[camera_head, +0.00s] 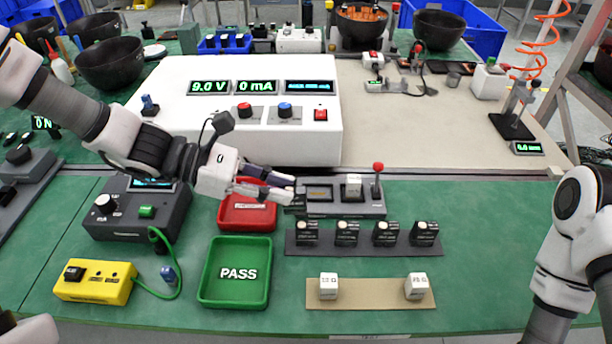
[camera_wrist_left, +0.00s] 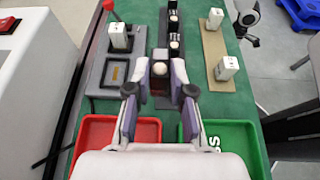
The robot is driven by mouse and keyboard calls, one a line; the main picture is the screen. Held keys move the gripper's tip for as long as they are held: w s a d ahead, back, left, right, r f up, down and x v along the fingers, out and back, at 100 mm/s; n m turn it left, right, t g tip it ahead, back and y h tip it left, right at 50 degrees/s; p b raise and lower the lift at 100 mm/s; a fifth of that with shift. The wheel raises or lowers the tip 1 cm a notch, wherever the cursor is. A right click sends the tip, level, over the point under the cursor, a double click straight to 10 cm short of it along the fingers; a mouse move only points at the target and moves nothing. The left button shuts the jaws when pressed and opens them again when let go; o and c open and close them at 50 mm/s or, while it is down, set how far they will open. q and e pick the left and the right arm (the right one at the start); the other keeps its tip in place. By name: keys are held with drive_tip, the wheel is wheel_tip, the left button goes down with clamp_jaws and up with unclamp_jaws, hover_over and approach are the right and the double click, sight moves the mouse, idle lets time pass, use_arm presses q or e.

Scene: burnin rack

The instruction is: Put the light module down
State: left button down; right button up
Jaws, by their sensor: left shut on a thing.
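My left gripper (camera_head: 292,190) is shut on a dark light module with a white dome, which shows between the fingers in the left wrist view (camera_wrist_left: 160,69). In the head view the module (camera_head: 297,202) is mostly hidden by the fingers, at the left end of the grey test fixture (camera_head: 345,210). I cannot tell whether it touches anything. The fixture has an empty framed slot (camera_head: 320,194), a white block (camera_head: 353,186) and a red-knobbed lever (camera_head: 378,170). Several similar dark modules stand on a dark strip (camera_head: 365,250) in front of it. My right gripper is out of view.
A red tray (camera_head: 247,222) lies under the left gripper, with a green PASS tray (camera_head: 234,296) in front. A tan strip (camera_head: 370,294) bears two white blocks. A white power supply (camera_head: 240,140) stands behind. Green table is clear to the right.

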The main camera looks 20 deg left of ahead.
use_arm(q)
drive_tip(key=w, duration=0.2)
drive_tip(key=w+d, duration=0.1)
drive_tip(key=w, duration=0.5)
drive_tip(key=shift+w+d+f, duration=0.15)
drive_tip(key=shift+d+f, duration=0.15)
drive_tip(key=shift+d, duration=0.1)
drive_tip(key=f, duration=0.3)
drive_tip(key=shift+w, duration=0.25)
drive_tip(key=shift+w+f, duration=0.1)
drive_tip(key=shift+f, duration=0.35)
drive_tip(key=c, duration=1)
unclamp_jaws()
